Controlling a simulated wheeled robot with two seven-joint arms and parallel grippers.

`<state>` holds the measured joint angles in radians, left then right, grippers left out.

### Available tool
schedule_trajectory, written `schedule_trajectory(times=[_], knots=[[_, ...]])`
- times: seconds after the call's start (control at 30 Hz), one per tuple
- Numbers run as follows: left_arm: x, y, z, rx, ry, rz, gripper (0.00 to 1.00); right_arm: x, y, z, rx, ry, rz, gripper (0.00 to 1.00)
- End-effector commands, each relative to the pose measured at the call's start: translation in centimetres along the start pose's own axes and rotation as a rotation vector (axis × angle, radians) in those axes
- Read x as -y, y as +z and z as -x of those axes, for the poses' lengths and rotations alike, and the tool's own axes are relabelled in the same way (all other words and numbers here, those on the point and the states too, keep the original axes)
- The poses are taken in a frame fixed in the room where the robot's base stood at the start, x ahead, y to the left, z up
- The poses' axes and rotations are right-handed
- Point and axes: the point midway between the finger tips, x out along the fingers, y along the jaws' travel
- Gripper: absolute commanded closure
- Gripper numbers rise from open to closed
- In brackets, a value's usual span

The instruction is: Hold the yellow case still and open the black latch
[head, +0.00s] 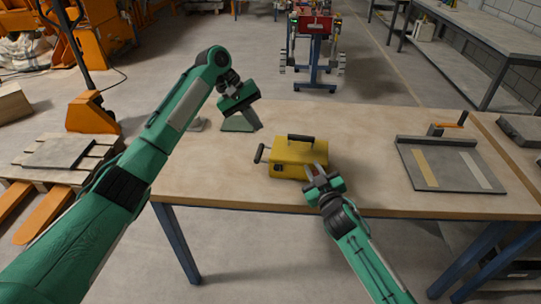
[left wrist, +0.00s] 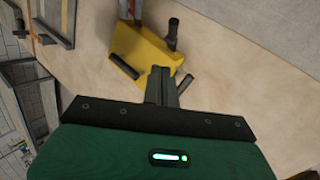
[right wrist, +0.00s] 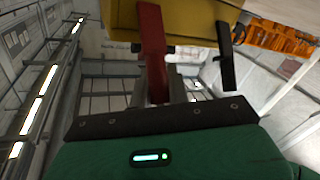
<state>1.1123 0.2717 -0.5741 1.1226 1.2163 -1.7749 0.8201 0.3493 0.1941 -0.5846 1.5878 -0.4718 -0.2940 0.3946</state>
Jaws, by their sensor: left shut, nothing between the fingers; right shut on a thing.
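The yellow case (head: 300,158) stands on the wooden table with a black handle (head: 301,138) on top. The black latch (head: 260,153) sticks out at its left side; it also shows in the left wrist view (left wrist: 173,35) and the right wrist view (right wrist: 225,55). My right gripper (head: 316,171) is at the front of the case, shut on a red part (right wrist: 152,50) against the yellow body. My left gripper (head: 245,122) is shut and empty, behind and left of the case, apart from the latch. Its closed fingers (left wrist: 162,85) point toward the case.
A grey slab with a raised bar and an orange-handled lever (head: 440,165) lies on the table at the right. A small grey object (head: 197,125) is at the table's left, beside my left arm.

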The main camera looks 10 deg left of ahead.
Motion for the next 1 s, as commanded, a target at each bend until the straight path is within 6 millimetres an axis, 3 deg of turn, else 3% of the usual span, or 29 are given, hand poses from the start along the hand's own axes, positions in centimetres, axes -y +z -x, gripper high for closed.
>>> schedule_trajectory(times=[0.17,0.33,0.8,1.0], knots=[[0.5,-0.4,1.3,-0.057,-0.1,0.096,1.0,0.0,0.0,0.0,0.0,0.0,0.0,1.0],[0.8,-0.6,0.6,-0.069,-0.121,0.12,1.0,0.0,0.0,0.0,0.0,0.0,0.0,1.0],[1.9,-1.1,-8.6,-0.066,-0.118,0.118,1.0,0.0,0.0,0.0,0.0,0.0,0.0,1.0],[1.8,0.8,-10.7,-0.068,-0.117,0.116,1.0,0.0,0.0,0.0,0.001,0.0,0.0,1.0]])
